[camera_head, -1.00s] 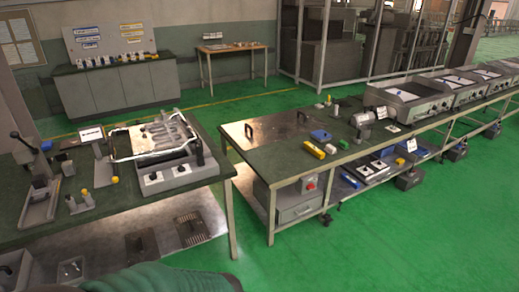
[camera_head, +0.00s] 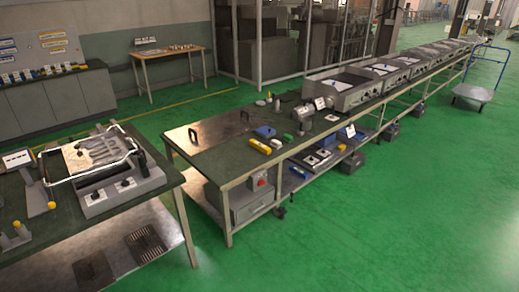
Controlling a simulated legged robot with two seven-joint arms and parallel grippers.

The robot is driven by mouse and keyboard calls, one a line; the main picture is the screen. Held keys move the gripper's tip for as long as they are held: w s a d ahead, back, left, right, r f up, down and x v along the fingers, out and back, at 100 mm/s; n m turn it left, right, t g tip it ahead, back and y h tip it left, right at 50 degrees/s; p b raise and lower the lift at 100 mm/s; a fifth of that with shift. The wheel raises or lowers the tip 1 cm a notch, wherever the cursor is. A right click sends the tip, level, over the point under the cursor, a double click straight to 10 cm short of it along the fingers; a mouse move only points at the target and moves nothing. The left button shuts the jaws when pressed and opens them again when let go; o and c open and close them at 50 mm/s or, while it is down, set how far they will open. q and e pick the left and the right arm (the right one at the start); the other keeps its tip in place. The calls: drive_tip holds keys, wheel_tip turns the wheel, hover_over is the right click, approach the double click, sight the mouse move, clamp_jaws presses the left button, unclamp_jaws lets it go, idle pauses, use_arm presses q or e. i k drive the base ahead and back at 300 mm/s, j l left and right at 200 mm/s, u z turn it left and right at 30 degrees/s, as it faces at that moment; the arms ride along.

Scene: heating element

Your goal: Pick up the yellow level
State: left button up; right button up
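The yellow level (camera_head: 260,146) is a small yellow bar. It lies near the front edge of the long green-topped workbench (camera_head: 212,165), in the middle of the head view. A second, shorter yellow piece (camera_head: 276,143) lies at its right end; I cannot tell whether it is part of the level. A blue object (camera_head: 265,132) sits just behind it. Neither of my grippers shows in this view.
A nearer bench (camera_head: 150,203) at the left holds a heating unit (camera_head: 122,190). A gap of green floor separates the two benches. Grey appliances (camera_head: 340,92) line the long bench further back. Open floor (camera_head: 400,215) lies to the right, with a blue-handled cart (camera_head: 474,92) beyond.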

sight(265, 150)
drive_tip(key=i+u, duration=0.15)
drive_tip(key=u, duration=0.35)
drive_tip(key=i+l+u, duration=0.1)
drive_tip(key=u, duration=0.4)
drive_tip(key=i+l+u, duration=0.25)
drive_tip(key=i+l, duration=0.15)
drive_tip(key=l, duration=0.2)
drive_tip(key=i+l+u, duration=0.1)
drive_tip(key=l, duration=0.25)
drive_tip(key=i+l+u, duration=0.15)
drive_tip(key=i+l, duration=0.15)
drive_tip(key=i+l+u, duration=0.1)
drive_tip(key=l, duration=0.3)
drive_tip(key=i+l+u, duration=0.15)
drive_tip(key=l, duration=0.25)
drive_tip(key=i+l+u, duration=0.1)
drive_tip(key=l, duration=0.25)
drive_tip(key=i+l+u, duration=0.15)
drive_tip(key=l, duration=0.3)
drive_tip(key=i+l, duration=0.1)
drive_tip(key=l, duration=0.35)
drive_tip(key=i+l, duration=0.15)
drive_tip(key=l, duration=0.25)
drive_tip(key=i+l, duration=0.1)
drive_tip(key=l, duration=0.35)
drive_tip(key=i+l, duration=0.15)
drive_tip(key=l, duration=0.3)
drive_tip(key=i+l, duration=0.1)
drive_tip(key=l, duration=0.3)
